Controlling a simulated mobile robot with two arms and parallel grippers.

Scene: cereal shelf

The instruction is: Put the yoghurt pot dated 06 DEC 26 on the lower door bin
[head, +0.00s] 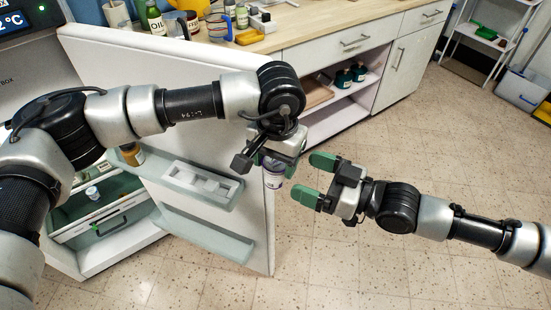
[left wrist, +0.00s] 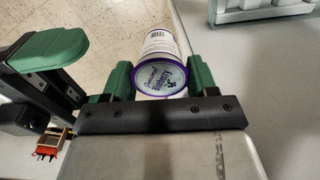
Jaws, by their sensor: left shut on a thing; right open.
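A white and purple yoghurt pot (head: 274,172) is held in my left gripper (head: 277,160), in front of the open fridge door's free edge. In the left wrist view the pot (left wrist: 162,60) sits between two green fingers, its purple-rimmed printed lid facing the camera. I cannot read a date on it. The lower door bin (head: 205,236) is a pale ledge low on the door's inner side, and looks empty. The upper door bin (head: 203,184) above it holds a white tray with compartments. My right gripper (head: 320,178) is open and empty, right of the pot.
The fridge door (head: 255,215) stands open. Inside the fridge are a drawer (head: 105,218) and a small white pot with a blue lid (head: 92,193). An orange-brown jar (head: 132,155) is by the door. A counter (head: 300,22) with bottles and jugs stands behind.

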